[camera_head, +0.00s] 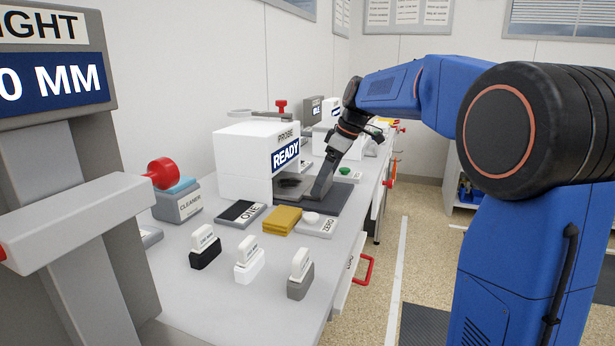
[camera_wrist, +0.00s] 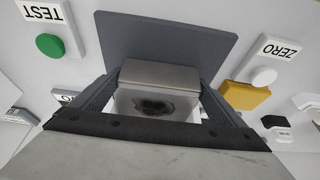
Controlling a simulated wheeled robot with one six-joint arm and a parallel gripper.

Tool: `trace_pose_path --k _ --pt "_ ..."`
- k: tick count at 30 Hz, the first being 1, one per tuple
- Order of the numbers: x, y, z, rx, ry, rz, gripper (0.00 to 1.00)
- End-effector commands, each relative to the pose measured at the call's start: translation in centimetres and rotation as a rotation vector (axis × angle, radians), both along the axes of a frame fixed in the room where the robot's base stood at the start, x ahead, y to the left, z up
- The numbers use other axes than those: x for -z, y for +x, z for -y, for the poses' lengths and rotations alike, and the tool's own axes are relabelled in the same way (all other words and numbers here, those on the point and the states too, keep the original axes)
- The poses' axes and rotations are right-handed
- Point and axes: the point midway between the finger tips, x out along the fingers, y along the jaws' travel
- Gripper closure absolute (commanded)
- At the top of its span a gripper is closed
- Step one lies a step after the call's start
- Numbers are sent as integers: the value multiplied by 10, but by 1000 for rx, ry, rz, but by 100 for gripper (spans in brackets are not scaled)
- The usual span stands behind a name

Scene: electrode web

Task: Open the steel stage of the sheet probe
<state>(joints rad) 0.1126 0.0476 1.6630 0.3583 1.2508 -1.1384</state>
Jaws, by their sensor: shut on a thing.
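The sheet probe (camera_head: 245,160) is a white housing with a READY display, on the bench in the head view. A dark round part (camera_head: 290,184) shows low in its opening. My gripper (camera_head: 319,192) reaches down at the probe's right side, over its dark base plate (camera_head: 340,199). In the wrist view my gripper (camera_wrist: 158,85) is shut on the steel stage (camera_wrist: 160,74), a grey block between the two fingers. A pale face with a dark blotch (camera_wrist: 154,106) shows just below the block. The dark plate (camera_wrist: 165,40) lies beyond. My fingers hide the stage's sides.
A ZERO button pad (camera_head: 316,223), yellow sheets (camera_head: 284,220) and a dark ONE pad (camera_head: 241,213) lie in front of the probe. A green TEST button (camera_head: 345,171) sits behind my gripper. Several small stamp-like blocks (camera_head: 249,262) stand nearer. The floor aisle at right is clear.

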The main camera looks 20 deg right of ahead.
Motion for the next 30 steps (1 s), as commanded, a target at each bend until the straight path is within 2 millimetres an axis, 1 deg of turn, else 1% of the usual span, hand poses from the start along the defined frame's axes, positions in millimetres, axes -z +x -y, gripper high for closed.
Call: trace_pose_path --k 1,3,6,9,13,22,23,24,30 --pt "-1 -7 11 6 1 3 47" --pt "-1 -16 23 5 0 2 47" --pt "-1 -26 38 4 -1 3 47" --pt "-1 -34 48 4 -1 3 46" --pt "-1 -39 55 3 0 2 46" --pt "-1 -39 55 2 -1 3 46" --pt "-1 -39 55 2 -1 3 4" --pt "-1 -39 55 2 -1 3 0" --pt "-1 -40 55 2 0 2 0"
